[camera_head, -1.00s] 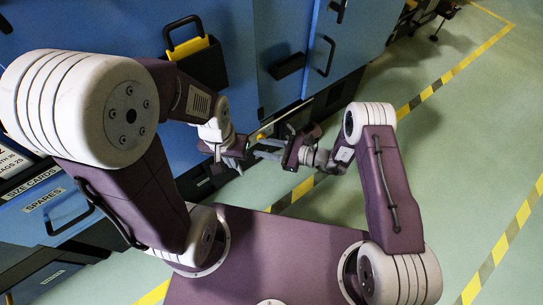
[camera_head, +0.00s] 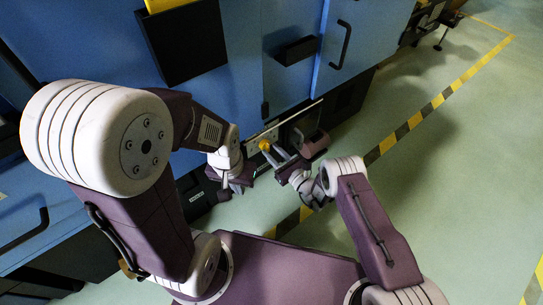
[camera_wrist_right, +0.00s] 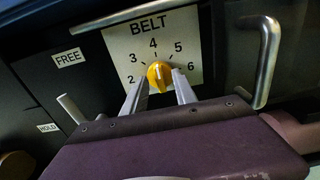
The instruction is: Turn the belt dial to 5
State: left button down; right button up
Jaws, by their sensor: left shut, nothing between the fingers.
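The yellow belt dial (camera_wrist_right: 158,74) sits on a pale plate (camera_wrist_right: 118,42) marked BELT, with numbers 2 to 6 around it. Its pointer looks to be near the 4 at the top; the exact angle is hard to read. My right gripper (camera_wrist_right: 160,80) has its two fingers apart, one on each side of the dial's lower part; I cannot tell whether they touch it. In the head view the dial (camera_head: 264,145) is small, just beyond the right gripper (camera_head: 276,158). My left gripper (camera_head: 237,186) is shut and empty, to the left of the dial and clear of it.
A metal bar handle (camera_wrist_right: 268,62) stands right of the dial plate. A small lever (camera_wrist_right: 70,107) and FREE (camera_wrist_right: 68,58) and HOLD (camera_wrist_right: 47,128) labels are on the left. Blue cabinets (camera_head: 370,40) rise behind. Green floor (camera_head: 440,150) is open at the right.

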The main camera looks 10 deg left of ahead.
jog(key=shift+w+a+r, duration=0.1)
jog(key=shift+w+a, duration=0.15)
jog(key=shift+a, duration=0.1)
grip_shut()
jog(key=shift+m, duration=0.4)
jog(key=m+p, duration=0.1)
jog(key=m, duration=0.2)
jog(key=shift+d+m, duration=0.1)
jog(key=shift+m, duration=2.2)
jog(key=shift+f+m, duration=0.2)
jog(key=shift+m, duration=0.1)
